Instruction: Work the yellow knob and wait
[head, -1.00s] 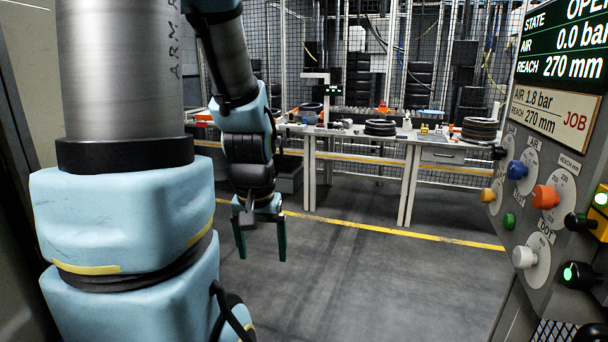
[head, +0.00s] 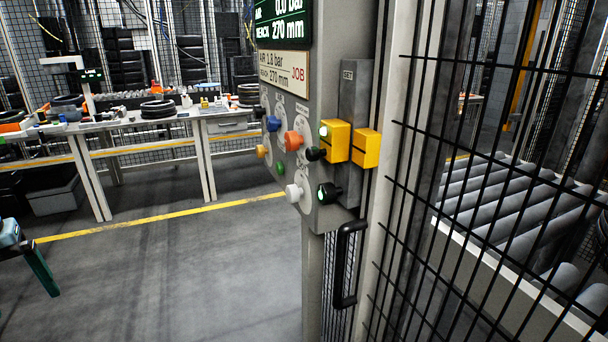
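The yellow knob (head: 261,151) sticks out from the left side of the grey control panel (head: 330,200), seen nearly edge-on; its dial markings cannot be read. The screen (head: 283,20) above is cut off at the top and shows 0.0 bar and reach 270 mm. The job card (head: 284,72) below it reads air 1.8 bar, reach 270 mm. My gripper (head: 42,270) is at the far left edge, well away from the panel. Only one dark green finger shows clearly, so its opening is hidden.
Blue (head: 272,123), orange (head: 293,141) and white (head: 293,192) knobs share the panel with a green button (head: 280,168). Yellow boxes (head: 335,140) jut from its side. A mesh fence (head: 450,200) and roller conveyor (head: 510,195) stand right. Open floor lies between panel and workbench (head: 205,113).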

